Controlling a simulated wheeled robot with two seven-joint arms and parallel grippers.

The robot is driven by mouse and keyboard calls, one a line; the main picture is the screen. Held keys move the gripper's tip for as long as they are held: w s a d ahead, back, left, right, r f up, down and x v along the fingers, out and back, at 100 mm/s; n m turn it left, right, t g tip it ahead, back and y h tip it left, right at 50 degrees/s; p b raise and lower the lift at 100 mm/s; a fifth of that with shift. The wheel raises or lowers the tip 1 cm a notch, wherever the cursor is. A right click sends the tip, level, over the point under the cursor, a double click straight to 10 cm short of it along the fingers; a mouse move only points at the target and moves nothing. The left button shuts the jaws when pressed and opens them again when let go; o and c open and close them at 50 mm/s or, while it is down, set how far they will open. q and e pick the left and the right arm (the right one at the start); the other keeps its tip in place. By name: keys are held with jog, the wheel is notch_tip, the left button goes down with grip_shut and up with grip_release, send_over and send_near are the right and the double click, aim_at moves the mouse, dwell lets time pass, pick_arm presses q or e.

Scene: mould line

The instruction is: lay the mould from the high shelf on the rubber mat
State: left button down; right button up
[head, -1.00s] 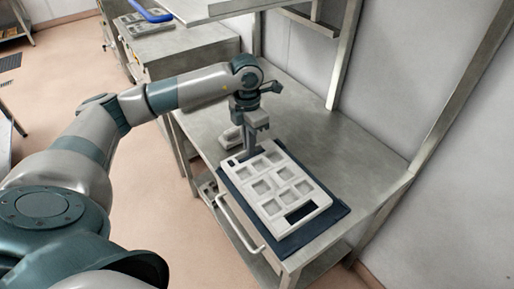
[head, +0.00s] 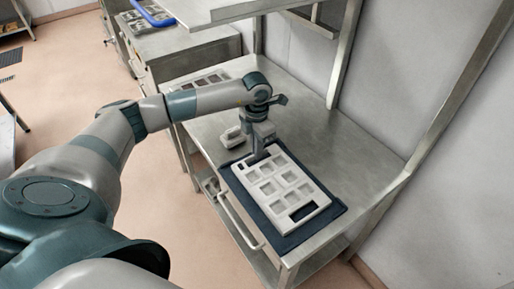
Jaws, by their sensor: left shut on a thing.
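The mould (head: 283,188), a pale grey tray with several square pockets and a dark slot at each end, lies over the dark rubber mat (head: 290,238) on the steel table. It looks flat on the mat; I cannot tell whether a small gap is left. My left gripper (head: 258,157) points down at the mould's far left end and is shut on its edge. The fingertips are partly hidden by the mould. My right gripper is not in view.
The steel table (head: 350,150) is bare to the right of the mat. A small grey object (head: 232,137) stands just beyond the mat. Another mould-like tray (head: 200,82) lies behind my left forearm. A shelf (head: 235,10) and its posts rise above the table. A blue-rimmed item (head: 155,14) is farther back.

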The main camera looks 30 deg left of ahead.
pick_arm(q)
jog(key=shift+f, duration=0.35)
jog(key=c, duration=2.4)
grip_release()
jog(key=shift+f, duration=0.2)
jog(key=o, duration=0.5)
jog(key=shift+c, duration=0.2)
jog(key=shift+r, duration=0.1)
jog(key=shift+r, duration=0.15)
